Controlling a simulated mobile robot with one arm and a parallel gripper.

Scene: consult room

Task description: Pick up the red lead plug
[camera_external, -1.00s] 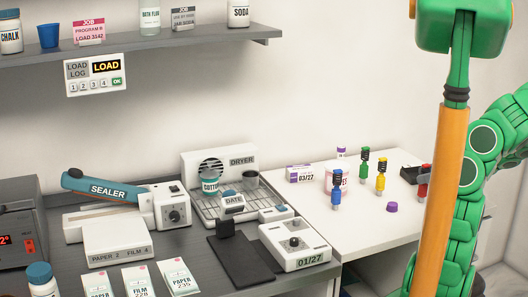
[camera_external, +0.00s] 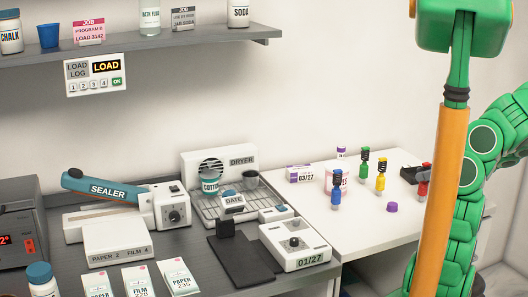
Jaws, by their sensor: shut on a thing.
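The red lead plug (camera_external: 423,187) is at the right of the white table, partly hidden behind my orange arm link. My gripper (camera_external: 416,174), dark, is at the upper part of the red plug and shut on it. Much of the gripper is hidden by the arm link. Whether the plug's lower end touches the table cannot be told.
A purple cap (camera_external: 392,207) lies on the white table (camera_external: 355,230) near the plugs. A labelled box (camera_external: 300,173) and a white jar (camera_external: 341,176) stand behind. The grey counter at left holds a sealer (camera_external: 108,189) and a dryer (camera_external: 222,165). The table's front is clear.

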